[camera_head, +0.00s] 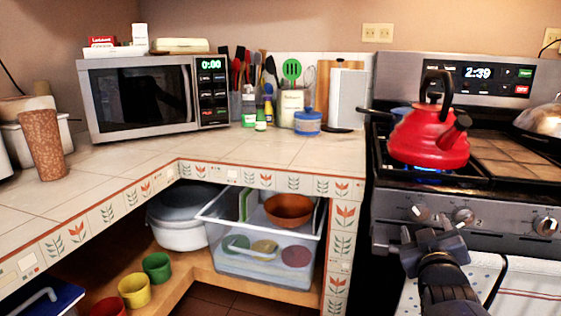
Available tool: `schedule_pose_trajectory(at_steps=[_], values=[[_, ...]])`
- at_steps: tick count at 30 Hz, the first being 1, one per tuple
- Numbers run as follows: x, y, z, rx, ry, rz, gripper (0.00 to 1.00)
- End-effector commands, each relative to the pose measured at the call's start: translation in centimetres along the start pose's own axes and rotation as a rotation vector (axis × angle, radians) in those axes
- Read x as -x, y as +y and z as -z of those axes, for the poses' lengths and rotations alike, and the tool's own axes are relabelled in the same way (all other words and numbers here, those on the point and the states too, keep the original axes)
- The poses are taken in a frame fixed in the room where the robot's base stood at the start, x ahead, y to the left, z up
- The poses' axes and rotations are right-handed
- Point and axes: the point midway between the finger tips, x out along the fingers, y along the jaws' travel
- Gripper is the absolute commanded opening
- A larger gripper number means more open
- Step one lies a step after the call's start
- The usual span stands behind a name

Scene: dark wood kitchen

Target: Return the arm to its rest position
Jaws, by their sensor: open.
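My gripper (432,236) is at the lower right, in front of the stove's knobs. It is open, with nothing seen between its fingers. My dark arm reaches up to it from the bottom edge of the picture. A red kettle (428,138) with a black handle stands on the stove's left front burner, above and behind my gripper and apart from it. A blue flame shows under the kettle.
The stove front (400,212) with its knobs is close behind my gripper. A tiled counter (255,150) runs left, with a microwave (137,97) on it. A clear bin (265,255) and several colored cups stand on the lower shelf. A towel hangs at lower right.

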Motion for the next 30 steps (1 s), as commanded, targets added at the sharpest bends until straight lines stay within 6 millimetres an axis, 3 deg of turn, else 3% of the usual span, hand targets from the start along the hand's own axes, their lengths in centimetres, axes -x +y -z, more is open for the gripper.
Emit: schedule_pose_trajectory(at_steps=[13, 30], values=[[6.6, 0.1, 0.1, 0.000, 0.001, -0.001, 0.63], [-3.0, -0.1, -0.2, 0.000, 0.000, 0.000, 0.63]])
